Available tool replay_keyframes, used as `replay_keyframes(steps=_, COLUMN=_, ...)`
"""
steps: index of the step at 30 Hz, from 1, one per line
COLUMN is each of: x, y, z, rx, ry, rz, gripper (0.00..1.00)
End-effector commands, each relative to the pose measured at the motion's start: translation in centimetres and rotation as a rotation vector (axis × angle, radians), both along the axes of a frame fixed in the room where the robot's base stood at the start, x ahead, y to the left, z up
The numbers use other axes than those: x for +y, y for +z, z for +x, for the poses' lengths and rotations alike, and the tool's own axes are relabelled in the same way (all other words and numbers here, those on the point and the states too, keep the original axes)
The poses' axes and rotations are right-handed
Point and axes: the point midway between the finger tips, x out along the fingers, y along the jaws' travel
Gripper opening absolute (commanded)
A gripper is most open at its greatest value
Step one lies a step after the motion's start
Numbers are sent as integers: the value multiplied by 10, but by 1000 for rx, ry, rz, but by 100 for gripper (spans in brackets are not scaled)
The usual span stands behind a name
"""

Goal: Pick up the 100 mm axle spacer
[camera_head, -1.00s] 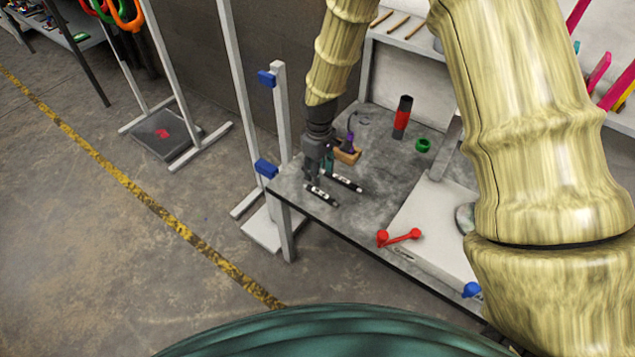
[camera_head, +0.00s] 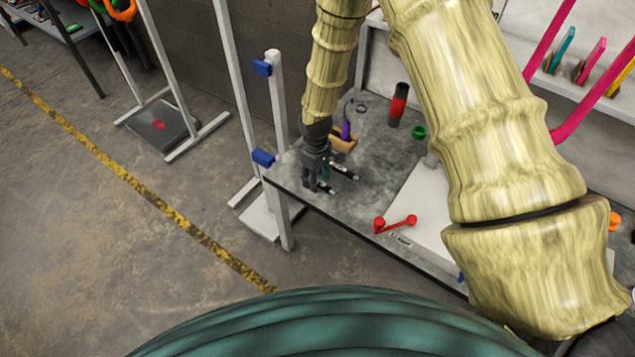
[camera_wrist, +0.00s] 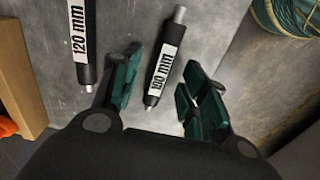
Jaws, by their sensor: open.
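The 100 mm axle spacer (camera_wrist: 165,58) is a dark rod with a white label and bare metal ends, lying on the grey bench top. My gripper also shows in the head view (camera_head: 318,184), low over the bench's front left corner. There the spacer (camera_head: 326,188) is partly hidden by the gripper. The similar 120 mm spacer (camera_wrist: 80,40) lies left of the left finger; it also shows in the head view (camera_head: 345,171).
A wooden block (camera_head: 343,145) holding a purple-handled tool stands behind the gripper. A red and black cylinder (camera_head: 398,105), a green ring (camera_head: 418,132) and a red two-ended part (camera_head: 395,223) are to the right. The bench's front edge is close to the gripper.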

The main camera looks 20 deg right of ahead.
Motion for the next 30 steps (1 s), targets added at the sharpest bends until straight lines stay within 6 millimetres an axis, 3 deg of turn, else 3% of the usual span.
replay_keyframes(steps=11, x=0, y=-8, z=1, rx=-1, ry=1, rz=0, gripper=44)
replay_keyframes(steps=18, x=0, y=-8, z=1, rx=-1, ry=0, rz=0, gripper=2)
replay_keyframes(steps=30, x=0, y=-5, z=1, rx=-2, ry=0, rz=0, gripper=0)
